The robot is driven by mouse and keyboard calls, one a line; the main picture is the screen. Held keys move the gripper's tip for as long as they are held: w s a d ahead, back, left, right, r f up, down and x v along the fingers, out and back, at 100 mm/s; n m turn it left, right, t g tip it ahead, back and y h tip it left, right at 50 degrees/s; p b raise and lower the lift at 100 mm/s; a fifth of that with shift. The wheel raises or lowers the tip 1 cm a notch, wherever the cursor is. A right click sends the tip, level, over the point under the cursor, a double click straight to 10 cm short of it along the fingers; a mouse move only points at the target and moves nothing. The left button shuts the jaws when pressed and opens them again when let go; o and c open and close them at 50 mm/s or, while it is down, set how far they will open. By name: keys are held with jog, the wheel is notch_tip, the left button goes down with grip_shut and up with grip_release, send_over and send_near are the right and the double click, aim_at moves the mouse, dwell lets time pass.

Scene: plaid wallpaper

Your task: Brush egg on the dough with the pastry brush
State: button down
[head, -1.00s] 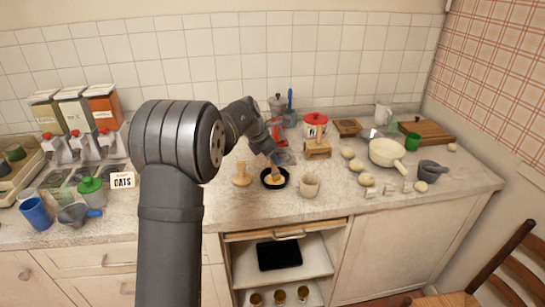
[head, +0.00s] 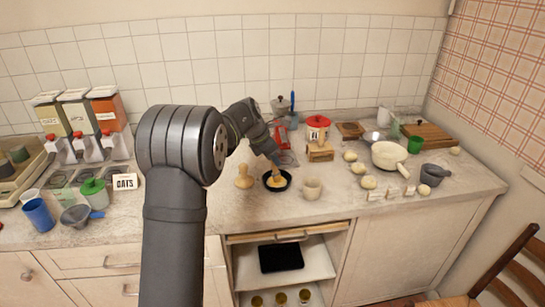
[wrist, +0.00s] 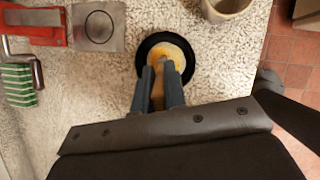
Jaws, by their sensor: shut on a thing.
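My gripper (head: 275,159) points down over a small black dish (head: 287,186) on the counter. It is shut on a tan wooden piece, seemingly the pastry brush (wrist: 157,92), which shows between the fingers in the wrist view. A pale round thing, seemingly the dough (wrist: 182,48), lies in the dish, with an orange-yellow patch on it, seemingly egg. The fingers hide the brush tip and part of the dish, so I cannot tell whether the tip touches.
A white pan (head: 388,155) and a grey mortar (head: 434,174) are at the right. The counter's front edge is near.

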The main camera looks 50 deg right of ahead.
jog(key=shift+w+d, duration=0.3)
jog(key=shift+w, duration=0.3)
dwell(0.5)
jog(key=shift+s+a, duration=0.35)
jog(key=shift+s, duration=0.25)
jog(key=shift+s+a, duration=0.3)
jog(key=shift+s, duration=0.3)
notch_tip(320, 180, up, 7)
dwell(0.4)
jog(key=shift+w, duration=0.1)
